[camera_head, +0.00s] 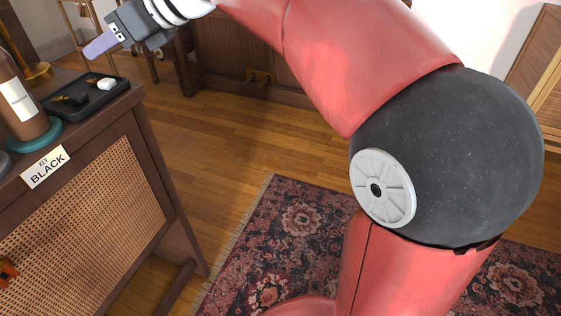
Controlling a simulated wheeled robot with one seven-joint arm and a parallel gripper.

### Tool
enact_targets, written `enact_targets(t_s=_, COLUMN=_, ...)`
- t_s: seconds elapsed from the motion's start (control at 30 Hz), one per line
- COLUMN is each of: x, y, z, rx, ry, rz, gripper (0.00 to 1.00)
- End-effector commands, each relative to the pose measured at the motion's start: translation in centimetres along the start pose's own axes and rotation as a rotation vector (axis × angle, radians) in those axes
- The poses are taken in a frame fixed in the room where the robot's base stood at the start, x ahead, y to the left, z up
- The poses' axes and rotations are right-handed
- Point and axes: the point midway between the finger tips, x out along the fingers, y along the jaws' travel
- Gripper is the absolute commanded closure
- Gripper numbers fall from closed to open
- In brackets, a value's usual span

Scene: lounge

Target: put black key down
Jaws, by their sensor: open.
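A small black object (76,99), which looks like the black key, lies in a black tray (118,93) on top of a wooden cabinet at the left. Small gold-coloured bits show beside it, but the details are too small to tell apart. My gripper (88,51) is at the upper left, above and behind the tray, clear of it. Its lavender fingers point down and left, and it is open with nothing seen between them.
A white piece (106,84) sits in the tray. A brown bottle (22,100) with a pale label stands left of the tray by a teal round base (40,138). The cabinet (90,200) has woven panels. Wooden floor and a patterned rug (290,225) lie right.

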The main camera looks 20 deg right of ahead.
Motion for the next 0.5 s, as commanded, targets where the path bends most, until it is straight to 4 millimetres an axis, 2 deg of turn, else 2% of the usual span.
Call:
enact_targets(t_s=0.13, x=-4.8, y=-2.2, z=3.5, rx=0.403, ry=-0.355, rz=-0.171, gripper=0.55)
enact_targets(t_s=0.2, x=-8.5, y=-4.1, z=3.8, rx=0.685, ry=-0.564, rz=-0.260, gripper=0.55)
enact_targets(t_s=0.27, x=-11.7, y=-5.7, z=2.6, rx=0.942, ry=-0.737, rz=-0.330, gripper=0.55)
enact_targets(t_s=0.3, x=-13.8, y=-6.6, z=1.2, rx=1.118, ry=-0.849, rz=-0.373, gripper=0.55)
enact_targets(t_s=0.37, x=-16.7, y=-7.5, z=-2.2, rx=1.387, ry=-1.009, rz=-0.436, gripper=0.55)
enact_targets(t_s=0.4, x=-18.3, y=-7.7, z=-5.0, rx=1.571, ry=-1.110, rz=-0.476, gripper=0.55)
enact_targets(t_s=0.47, x=-20.2, y=-7.4, z=-9.9, rx=1.851, ry=-1.254, rz=-0.538, gripper=0.55)
enact_targets(t_s=0.5, x=-21.0, y=-6.6, z=-13.5, rx=2.039, ry=-1.344, rz=-0.579, gripper=0.55)
